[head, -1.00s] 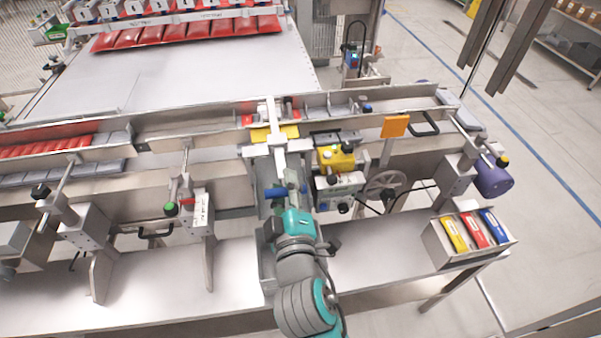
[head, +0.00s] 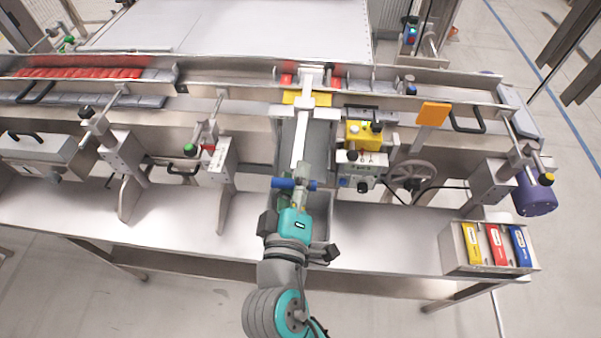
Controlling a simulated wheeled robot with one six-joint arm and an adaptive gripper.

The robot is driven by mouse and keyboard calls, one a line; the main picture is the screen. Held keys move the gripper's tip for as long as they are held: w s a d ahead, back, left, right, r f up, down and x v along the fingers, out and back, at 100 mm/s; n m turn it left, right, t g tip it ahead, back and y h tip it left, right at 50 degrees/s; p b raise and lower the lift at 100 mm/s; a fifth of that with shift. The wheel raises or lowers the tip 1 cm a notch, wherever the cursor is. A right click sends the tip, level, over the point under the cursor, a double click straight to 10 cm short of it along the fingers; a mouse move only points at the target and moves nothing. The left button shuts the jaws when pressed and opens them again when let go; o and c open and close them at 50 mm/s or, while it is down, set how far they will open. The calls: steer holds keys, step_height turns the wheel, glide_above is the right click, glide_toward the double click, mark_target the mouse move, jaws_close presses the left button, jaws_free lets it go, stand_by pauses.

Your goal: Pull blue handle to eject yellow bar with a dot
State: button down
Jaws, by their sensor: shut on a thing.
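The blue handle (head: 281,183) is a short crossbar at the near end of a long silver rod (head: 299,145). The rod runs back over a metal channel to the conveyor. A yellow bar (head: 292,98) lies at the far end of the channel, partly hidden by the rod's bracket. I cannot make out a dot on it. The open channel end (head: 321,228) lies around and below my gripper.
A yellow control box (head: 366,136) and a handwheel (head: 411,176) stand right of the channel. A metal holder (head: 461,270) with yellow, red and blue bars sits at the right end of the bench. The bench top (head: 385,230) between is clear.

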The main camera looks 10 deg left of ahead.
steer(key=shift+s+a+f, duration=0.15)
steer(key=shift+f, duration=0.15)
steer(key=c, duration=1.1)
jaws_free()
steer(key=o, duration=0.4)
steer(key=shift+s+r, duration=0.1)
steer(key=shift+s, duration=0.05)
steer(key=shift+r, duration=0.1)
steer(key=shift+s, duration=3.75)
